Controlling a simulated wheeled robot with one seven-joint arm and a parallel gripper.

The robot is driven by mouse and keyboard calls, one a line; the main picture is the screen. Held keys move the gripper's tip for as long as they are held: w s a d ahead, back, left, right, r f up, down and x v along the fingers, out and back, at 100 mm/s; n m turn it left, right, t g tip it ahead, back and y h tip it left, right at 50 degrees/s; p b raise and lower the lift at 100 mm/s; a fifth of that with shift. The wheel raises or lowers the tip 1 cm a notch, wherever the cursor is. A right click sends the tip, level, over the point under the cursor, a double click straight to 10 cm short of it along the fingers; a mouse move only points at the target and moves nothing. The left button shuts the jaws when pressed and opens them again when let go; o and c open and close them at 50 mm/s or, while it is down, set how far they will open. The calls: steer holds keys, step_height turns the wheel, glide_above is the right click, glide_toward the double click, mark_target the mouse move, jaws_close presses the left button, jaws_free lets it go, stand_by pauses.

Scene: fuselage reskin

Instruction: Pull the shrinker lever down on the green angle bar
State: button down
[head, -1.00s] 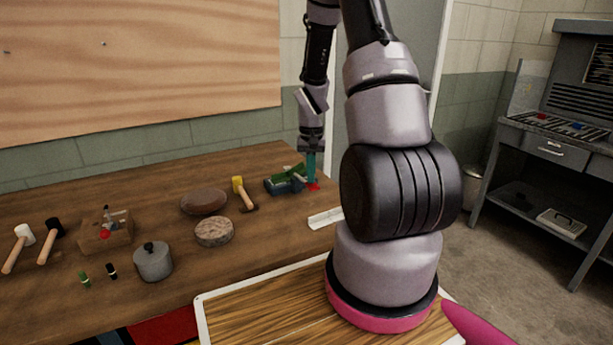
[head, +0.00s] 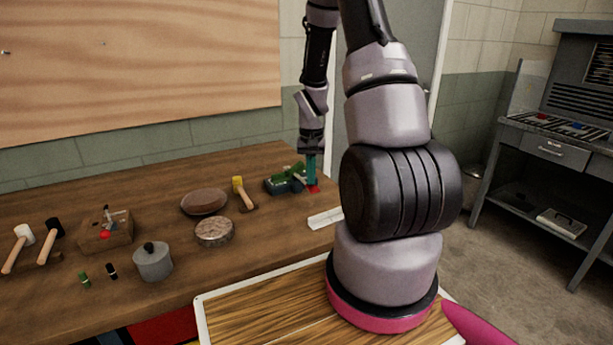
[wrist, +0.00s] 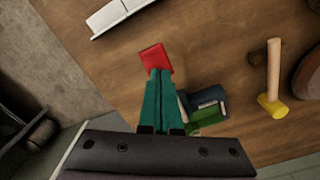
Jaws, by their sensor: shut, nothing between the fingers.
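The shrinker is a green and dark machine (head: 284,183) on the back right of the wooden bench. It also shows in the wrist view (wrist: 208,108), just right of my fingers. A red piece (wrist: 155,58), which looks like the lever's end, shows just beyond my fingertips and low at the machine's right side in the head view (head: 313,189). My gripper (wrist: 158,72) has its teal fingers shut together with nothing between them, pointing down at or just above the red piece. I cannot tell whether they touch. A pale angle bar (head: 325,218) lies on the bench nearer me; I see no green bar.
A yellow-headed mallet (head: 243,193) lies left of the machine. A grey workstation (head: 560,150) stands at the right.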

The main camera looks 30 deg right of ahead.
step_height(320, 180, up, 9)
stand_by(0.9)
steer(key=shift+r, duration=0.1)
stand_by(0.7)
steer(key=s+a+r+t, duration=0.2)
steer(key=s+a+r, duration=0.2)
steer(key=r, duration=0.5)
steer(key=s+a+r+t, duration=0.2)
steer(key=s+a+r, duration=0.2)
steer(key=r, duration=0.5)
steer(key=s+a+r+t+y, duration=0.1)
steer(key=s+a+r, duration=0.1)
steer(key=s+r, duration=0.2)
steer(key=s+a+r+n+t+y, duration=0.1)
steer(key=s+a+r+t, duration=0.1)
steer(key=s, duration=0.5)
step_height(320, 180, up, 2)
steer(key=shift+s+a+r, duration=0.1)
steer(key=shift+s+a, duration=0.3)
steer(key=shift+a, duration=0.35)
